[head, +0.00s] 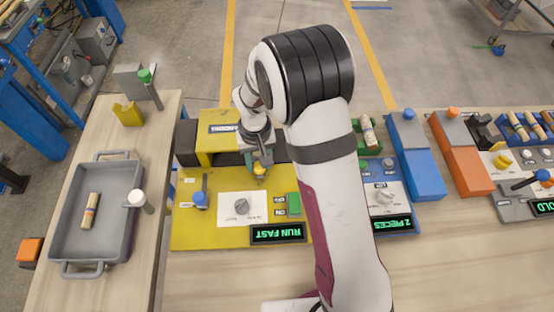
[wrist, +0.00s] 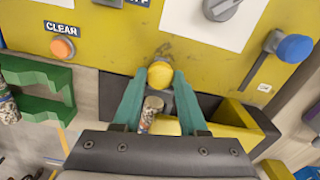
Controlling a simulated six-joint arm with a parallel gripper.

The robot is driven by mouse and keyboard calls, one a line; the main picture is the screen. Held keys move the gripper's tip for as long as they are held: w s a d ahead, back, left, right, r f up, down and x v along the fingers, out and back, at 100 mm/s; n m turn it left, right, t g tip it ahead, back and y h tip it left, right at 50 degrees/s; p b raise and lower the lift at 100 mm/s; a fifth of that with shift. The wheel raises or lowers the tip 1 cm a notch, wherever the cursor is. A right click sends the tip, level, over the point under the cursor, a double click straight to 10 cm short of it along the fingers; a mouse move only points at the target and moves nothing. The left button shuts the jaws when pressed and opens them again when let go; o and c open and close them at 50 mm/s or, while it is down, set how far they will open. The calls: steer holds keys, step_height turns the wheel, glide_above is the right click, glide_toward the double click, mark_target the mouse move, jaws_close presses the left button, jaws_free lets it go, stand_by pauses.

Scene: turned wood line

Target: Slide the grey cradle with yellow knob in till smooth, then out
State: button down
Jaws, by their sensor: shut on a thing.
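My gripper (head: 263,163) is over the front of the yellow machine (head: 188,232) in the head view. In the wrist view, my gripper (wrist: 160,82) has its teal fingers shut on the yellow knob (wrist: 160,74). The yellow knob (head: 260,169) also shows just below the fingers in the head view. The grey cradle (wrist: 153,101) shows only in part between the fingers, with a speckled wood piece (wrist: 150,116) on it. The far part of the cradle and piece is hidden by my gripper. The machine's display (head: 278,233) reads RUN FAST.
The machine has a grey dial (head: 241,206), a blue-knobbed lever (head: 200,199) and a green switch (head: 293,204). A grey tray (head: 68,247) holding one turned piece (head: 90,210) is on the left table. A blue station (head: 418,165) stands to the right. Bare table lies in front.

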mark_target(237, 175)
steer(key=a, duration=0.6)
steer(key=shift+a, duration=0.2)
steer(key=shift+c, duration=2.2)
jaws_free()
step_height(237, 175, up, 16)
steer(key=shift+f, duration=0.1)
